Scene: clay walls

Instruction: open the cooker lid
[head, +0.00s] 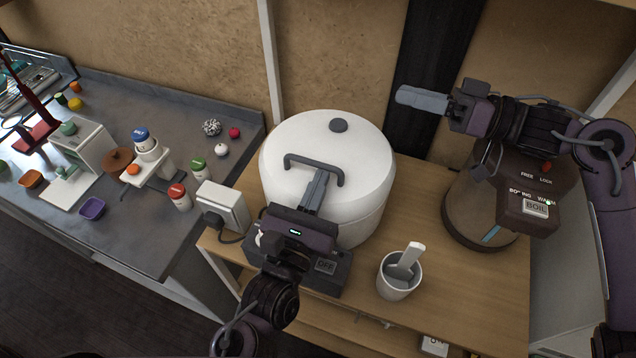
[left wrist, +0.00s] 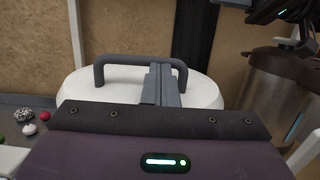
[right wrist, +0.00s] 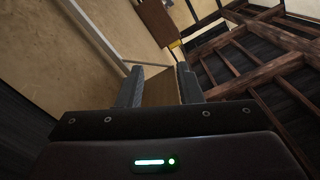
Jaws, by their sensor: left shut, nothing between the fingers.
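The white cooker (head: 285,215) stands on the wooden table, its round white lid (head: 365,155) down on top.
A white cup (head: 394,290) with a utensil stands front right on the wooden table (head: 465,300). A brown appliance (head: 470,215) labelled BOIL stands at the right. A white box (head: 222,205) sits left of the cooker. The grey counter (head: 120,245) at left holds several small items.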

